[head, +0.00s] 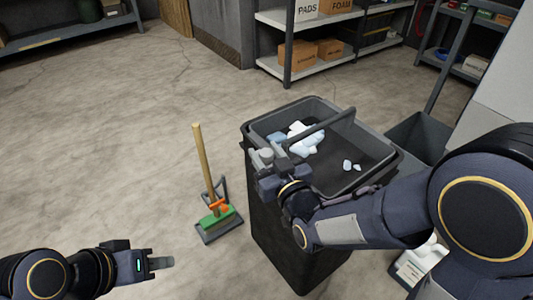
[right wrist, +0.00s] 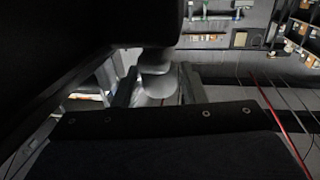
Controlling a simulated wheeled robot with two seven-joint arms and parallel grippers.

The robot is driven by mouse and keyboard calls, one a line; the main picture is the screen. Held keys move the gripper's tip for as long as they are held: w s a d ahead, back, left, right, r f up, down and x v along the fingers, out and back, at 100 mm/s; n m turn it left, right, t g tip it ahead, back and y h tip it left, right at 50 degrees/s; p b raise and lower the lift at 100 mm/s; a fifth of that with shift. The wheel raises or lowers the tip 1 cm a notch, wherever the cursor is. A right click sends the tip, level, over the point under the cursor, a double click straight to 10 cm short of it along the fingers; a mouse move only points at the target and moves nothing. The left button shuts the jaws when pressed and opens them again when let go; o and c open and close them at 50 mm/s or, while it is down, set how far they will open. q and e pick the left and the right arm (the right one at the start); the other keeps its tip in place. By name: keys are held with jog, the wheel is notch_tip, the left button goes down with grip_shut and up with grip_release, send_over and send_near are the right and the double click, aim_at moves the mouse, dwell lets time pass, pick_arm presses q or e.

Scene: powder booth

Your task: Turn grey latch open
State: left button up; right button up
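My right gripper (head: 268,160) is at the near left rim of a large dark grey bin (head: 310,240). Its grey fingertips are close to the rim and to the near end of a raised grey bar handle (head: 325,128). I cannot make out the grey latch for certain; the gripper and wrist cover this corner. In the right wrist view, rounded grey shapes (right wrist: 157,82) lie ahead of the wrist, and I cannot tell whether the fingers are closed on anything. My left gripper (head: 165,262) is low at the left, over bare floor, touching nothing; its finger gap is not visible.
Pale crumpled pieces (head: 303,137) lie in the bin. A green brush with a wooden handle (head: 203,165) stands on the floor left of it. A grey open container (head: 420,137) stands behind right. Shelves (head: 300,65) line the back. The left floor is clear.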

jog(key=p+v, duration=0.1)
jog(key=v, duration=0.6)
jog(key=shift+s+d, duration=0.2)
jog(key=shift+s, duration=0.15)
